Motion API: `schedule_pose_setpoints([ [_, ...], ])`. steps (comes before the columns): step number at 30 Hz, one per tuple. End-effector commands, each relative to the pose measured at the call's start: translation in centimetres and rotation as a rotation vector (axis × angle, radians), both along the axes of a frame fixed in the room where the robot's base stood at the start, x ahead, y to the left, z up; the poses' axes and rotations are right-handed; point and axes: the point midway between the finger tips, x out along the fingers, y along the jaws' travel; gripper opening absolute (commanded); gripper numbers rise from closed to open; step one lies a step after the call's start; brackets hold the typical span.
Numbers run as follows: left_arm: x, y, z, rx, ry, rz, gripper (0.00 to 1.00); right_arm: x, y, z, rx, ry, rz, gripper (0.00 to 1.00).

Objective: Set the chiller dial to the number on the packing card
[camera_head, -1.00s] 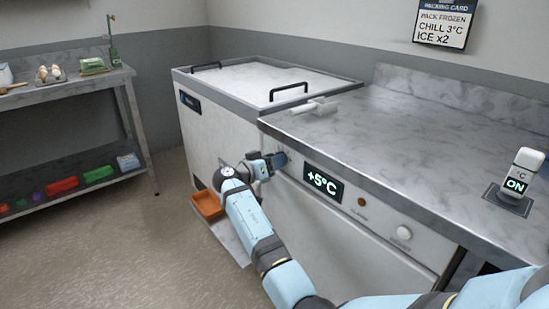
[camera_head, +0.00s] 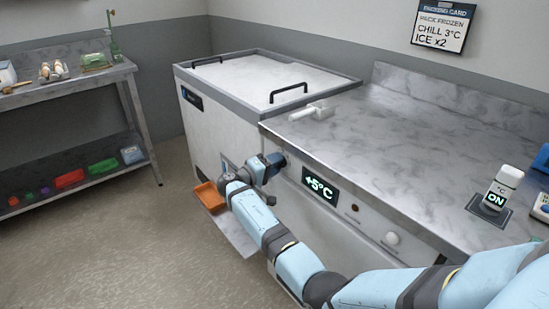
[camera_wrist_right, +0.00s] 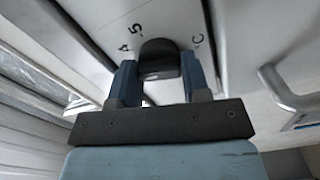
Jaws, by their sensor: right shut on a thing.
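The chiller display (camera_head: 320,186) on the front panel reads +5°C. My right gripper (camera_head: 279,162) is at the panel left of the display. In the right wrist view the dark dial (camera_wrist_right: 159,58) sits between the two blue fingers of my right gripper (camera_wrist_right: 159,75), which is shut on it. Marks on the panel around the dial include a 5 and a C; the rest are partly hidden. My left gripper is not in view.
A white scoop (camera_head: 312,111) lies near the chest with black handles (camera_head: 200,140). An orange bin (camera_head: 210,196) is low beside my right arm. A shelf table (camera_head: 75,82) stands at the left.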

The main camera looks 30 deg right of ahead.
Motion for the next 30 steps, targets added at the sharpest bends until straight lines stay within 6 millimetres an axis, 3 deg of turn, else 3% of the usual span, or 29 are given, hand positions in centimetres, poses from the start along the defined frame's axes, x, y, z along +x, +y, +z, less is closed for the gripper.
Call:
schedule_pose_setpoints([
  [12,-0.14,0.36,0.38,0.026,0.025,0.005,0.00,0.07,0.07,0.14,-0.018,0.214,0.003,0.20],
  [30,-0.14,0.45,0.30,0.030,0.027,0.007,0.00,0.07,0.06,-0.02,-0.020,0.252,0.002,0.20],
])
